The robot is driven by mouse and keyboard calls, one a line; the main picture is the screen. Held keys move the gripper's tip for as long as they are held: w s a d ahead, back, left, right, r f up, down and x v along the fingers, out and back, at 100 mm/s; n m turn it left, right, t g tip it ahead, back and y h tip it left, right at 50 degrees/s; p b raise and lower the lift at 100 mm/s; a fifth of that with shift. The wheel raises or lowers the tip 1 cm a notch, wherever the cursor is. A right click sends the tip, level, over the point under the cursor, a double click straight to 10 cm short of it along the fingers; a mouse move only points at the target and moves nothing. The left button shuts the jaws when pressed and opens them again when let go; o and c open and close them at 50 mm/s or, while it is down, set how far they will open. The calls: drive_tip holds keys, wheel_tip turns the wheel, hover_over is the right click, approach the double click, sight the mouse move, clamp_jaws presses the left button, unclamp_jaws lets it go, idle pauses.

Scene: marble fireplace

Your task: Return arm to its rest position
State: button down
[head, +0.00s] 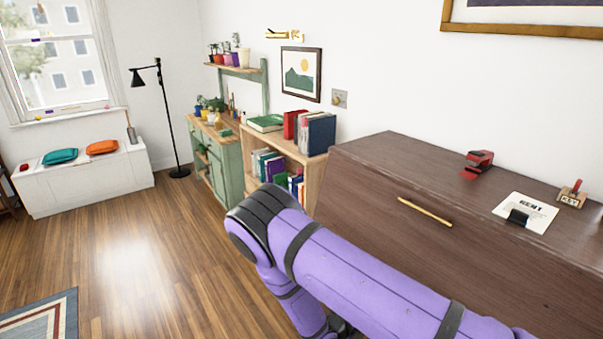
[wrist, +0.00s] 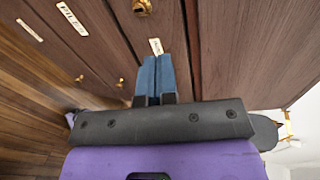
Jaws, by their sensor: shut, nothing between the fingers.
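My purple arm (head: 355,275) is bent in the foreground of the head view, in front of the dark brown cabinet (head: 375,165). Its elbow is up and the lower part points down toward the floor. My gripper (wrist: 153,60) shows in the wrist view, its two blue fingers pressed together with nothing between them. It is beside the cabinet's drawer fronts (wrist: 105,30), which carry paper labels and brass knobs. Whether the fingers touch a drawer front I cannot tell. In the head view my gripper is not clearly seen.
A red stapler (head: 478,163), a paper (head: 525,212) and a stamp (head: 572,193) are on the cabinet top. A bookshelf (head: 318,170), a green cabinet (head: 228,160) and a white bench (head: 85,180) stand farther back. The wooden floor (head: 150,255) at left is clear up to the rug (head: 45,318).

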drive_tip(key=s+d+r+m+g+y, duration=0.1)
drive_tip(key=d+r+m+g+y, duration=0.2)
drive_tip(key=r+m, duration=1.1)
drive_tip(key=s+d+r+m+g+y, duration=0.3)
drive_tip(key=r+m, duration=0.6)
drive_tip(key=r, duration=1.2)
drive_tip(key=s+d+r+m+t+y, duration=0.1)
drive_tip(key=s+r+m+t+y, duration=0.1)
drive_tip(key=s+r+m, duration=0.7)
drive_tip(key=s+d+r+m+t+y, duration=0.1)
drive_tip(key=s+r+m+y, duration=0.3)
drive_tip(key=s+r+m, duration=0.5)
drive_tip(key=shift+s+d+r+t, duration=0.4)
drive_tip(key=shift+s+d+r, duration=0.3)
drive_tip(key=shift+s+r, duration=1.15)
drive_tip(key=shift+s+f, duration=0.25)
